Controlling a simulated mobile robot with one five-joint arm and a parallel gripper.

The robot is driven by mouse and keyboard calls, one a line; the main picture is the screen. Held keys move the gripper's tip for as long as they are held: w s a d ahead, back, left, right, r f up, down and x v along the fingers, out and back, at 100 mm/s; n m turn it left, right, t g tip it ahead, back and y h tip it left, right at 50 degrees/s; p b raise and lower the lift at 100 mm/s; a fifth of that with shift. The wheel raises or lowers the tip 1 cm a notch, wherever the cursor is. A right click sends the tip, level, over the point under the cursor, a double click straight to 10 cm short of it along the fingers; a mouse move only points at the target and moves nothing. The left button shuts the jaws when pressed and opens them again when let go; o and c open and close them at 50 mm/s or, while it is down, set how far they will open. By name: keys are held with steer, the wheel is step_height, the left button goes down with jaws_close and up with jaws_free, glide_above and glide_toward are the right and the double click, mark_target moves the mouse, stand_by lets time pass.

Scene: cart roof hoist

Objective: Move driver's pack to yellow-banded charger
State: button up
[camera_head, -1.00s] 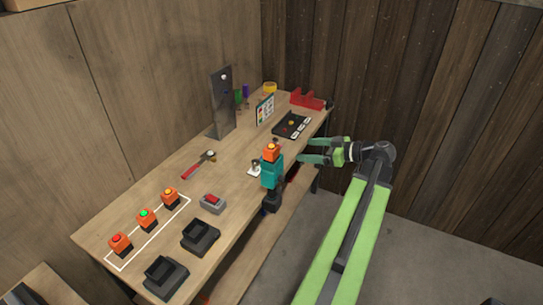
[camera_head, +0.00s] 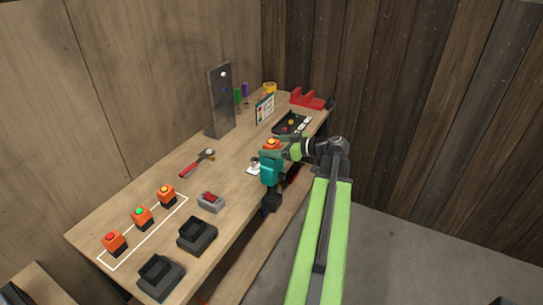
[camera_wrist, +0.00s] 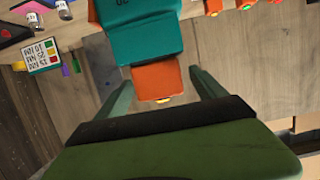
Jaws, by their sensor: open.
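The teal driver (camera_head: 270,172) stands upright at the workbench's front edge, its orange pack (camera_head: 271,146) on top and a dark chuck end below. In the wrist view the pack (camera_wrist: 155,81) has a yellow spot on its end and lies between the two green fingers of my open gripper (camera_wrist: 162,84). Whether the fingers touch it I cannot tell. In the head view my gripper (camera_head: 283,149) is at the pack and partly covers it. Two black chargers, a nearer one (camera_head: 160,278) and a farther one (camera_head: 197,236), stand at the bench's front left. No yellow band is clear on either.
Three orange packs with red (camera_head: 113,243), green (camera_head: 141,218) and yellow (camera_head: 167,195) tops stand by a white outline. A grey box with a red top (camera_head: 210,202), a hammer (camera_head: 196,163), an upright dark panel (camera_head: 220,100) and a black tray (camera_head: 291,123) are on the workbench.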

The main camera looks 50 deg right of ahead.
steer(key=shift+w+f, duration=0.1)
steer(key=shift+w, duration=0.2)
jaws_close()
stand_by(0.4)
